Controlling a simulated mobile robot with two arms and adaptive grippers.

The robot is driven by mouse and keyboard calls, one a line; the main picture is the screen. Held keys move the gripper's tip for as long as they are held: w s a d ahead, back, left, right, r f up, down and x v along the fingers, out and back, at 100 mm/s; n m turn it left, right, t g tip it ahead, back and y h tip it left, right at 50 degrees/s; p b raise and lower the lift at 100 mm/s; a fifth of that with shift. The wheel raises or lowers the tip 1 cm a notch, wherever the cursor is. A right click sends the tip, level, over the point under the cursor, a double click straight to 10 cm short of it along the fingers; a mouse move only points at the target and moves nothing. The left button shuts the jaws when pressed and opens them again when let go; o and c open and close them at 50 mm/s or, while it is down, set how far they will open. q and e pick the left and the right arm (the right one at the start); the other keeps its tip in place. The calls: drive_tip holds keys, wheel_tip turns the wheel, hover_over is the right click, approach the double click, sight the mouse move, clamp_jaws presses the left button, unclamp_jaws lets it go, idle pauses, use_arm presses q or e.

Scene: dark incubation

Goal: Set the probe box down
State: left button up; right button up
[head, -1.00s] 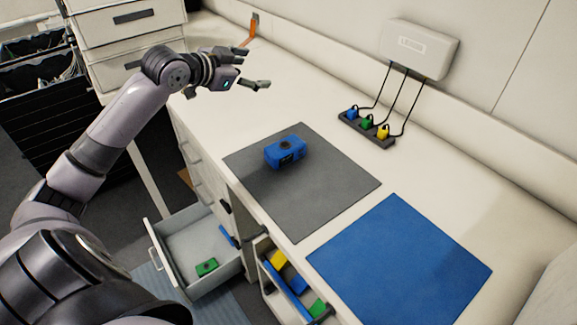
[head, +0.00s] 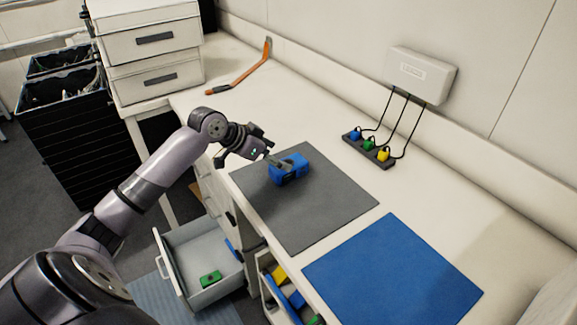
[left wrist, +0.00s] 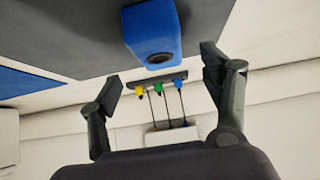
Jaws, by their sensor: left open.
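The blue probe box (head: 291,172) with a dark round mark sits on the grey mat (head: 325,208), near its back left part. In the left wrist view, the box (left wrist: 152,32) lies beyond the fingertips, near the top edge. My left gripper (head: 262,148) is open and just left of the box, with one finger overlapping it in the head view. I cannot tell there whether they touch. In the left wrist view, the open fingers (left wrist: 162,84) stand wide apart with nothing between them. My right gripper is out of view.
A blue mat (head: 395,270) lies right of the grey mat. A socket strip (head: 368,150) with three coloured plugs is cabled to a white wall box (head: 420,76). An open drawer (head: 185,250) holds a green box (head: 211,279). An orange tool (head: 250,72) lies behind.

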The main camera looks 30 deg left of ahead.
sight(288, 162)
use_arm(q)
drive_tip(key=shift+w+d+f, duration=0.15)
drive_tip(key=shift+w+f, duration=0.3)
drive_tip(key=shift+f, duration=0.05)
drive_tip(key=p+x, duration=0.1)
drive_tip(key=x, duration=0.3)
drive_tip(key=shift+f, duration=0.2)
drive_tip(key=shift+w+d+f, duration=0.15)
drive_tip(key=shift+w+f, duration=0.15)
drive_tip(key=shift+f, duration=0.05)
drive_tip(key=c, duration=1.6)
drive_tip(key=shift+r, duration=0.1)
clamp_jaws()
drive_tip(key=shift+r, duration=0.1)
